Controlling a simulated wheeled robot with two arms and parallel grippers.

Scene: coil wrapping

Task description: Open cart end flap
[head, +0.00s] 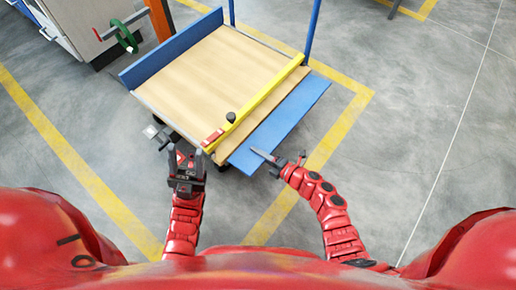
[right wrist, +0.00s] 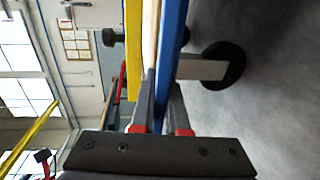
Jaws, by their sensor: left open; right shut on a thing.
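The cart has a light wooden deck (head: 215,72) with blue uprights. Its blue end flap (head: 280,120) lies out roughly flat along the right end, beside a yellow bar (head: 262,103) with a black knob. My right gripper (head: 272,161) is at the flap's near edge. In the right wrist view, the gripper's fingers (right wrist: 162,112) are on either side of the blue flap (right wrist: 172,60), shut on it. My left gripper (head: 187,160) is open and empty, close to the cart's near corner by a red latch piece (head: 212,137). The contact at the flap edge is small in the head view.
Another blue board (head: 170,48) stands upright along the cart's left end. A cart wheel (right wrist: 224,65) shows in the right wrist view. A cabinet with a green-handled device (head: 126,38) stands at upper left. Yellow floor lines surround the cart; the floor at right is clear.

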